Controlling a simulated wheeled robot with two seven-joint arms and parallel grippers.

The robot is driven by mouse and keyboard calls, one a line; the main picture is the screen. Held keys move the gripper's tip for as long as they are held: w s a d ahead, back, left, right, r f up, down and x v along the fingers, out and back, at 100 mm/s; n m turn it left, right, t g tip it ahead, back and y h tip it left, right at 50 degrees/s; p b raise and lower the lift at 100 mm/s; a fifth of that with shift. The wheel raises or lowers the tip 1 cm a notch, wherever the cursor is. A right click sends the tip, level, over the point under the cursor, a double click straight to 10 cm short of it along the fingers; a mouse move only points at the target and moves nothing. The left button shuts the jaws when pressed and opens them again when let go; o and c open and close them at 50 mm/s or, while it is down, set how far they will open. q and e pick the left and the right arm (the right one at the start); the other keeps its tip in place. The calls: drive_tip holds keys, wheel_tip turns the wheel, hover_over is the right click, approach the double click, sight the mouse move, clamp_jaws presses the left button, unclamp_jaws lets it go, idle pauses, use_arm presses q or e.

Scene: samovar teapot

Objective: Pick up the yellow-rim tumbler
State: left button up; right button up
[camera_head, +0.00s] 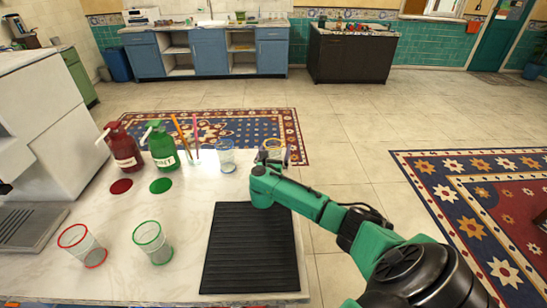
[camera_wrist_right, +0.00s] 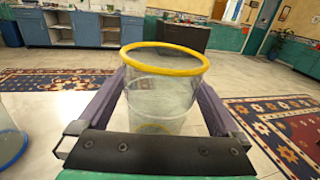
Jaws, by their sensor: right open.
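The yellow-rim tumbler (camera_head: 271,144) stands upright near the far edge of the white counter, partly hidden behind my right gripper (camera_head: 273,158) in the head view. In the right wrist view the clear tumbler (camera_wrist_right: 165,88) with its thick yellow rim fills the middle. The two purple-grey fingers of my right gripper (camera_wrist_right: 163,95) lie one on each side of it, open. The tumbler is between them, and I cannot tell whether either finger touches it. My left gripper is not in view.
A blue-rim tumbler (camera_head: 227,160) stands just left, with a glass of colored sticks (camera_head: 194,157) beyond. Red (camera_head: 123,150) and green (camera_head: 163,150) bottles stand farther left. Red-rim (camera_head: 85,247) and green-rim (camera_head: 153,243) tumblers are nearer, beside a black ribbed mat (camera_head: 250,255).

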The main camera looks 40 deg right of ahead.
drive_tip(key=shift+w, duration=0.1)
drive_tip(key=c, duration=1.4)
wheel_tip(320, 180, up, 20)
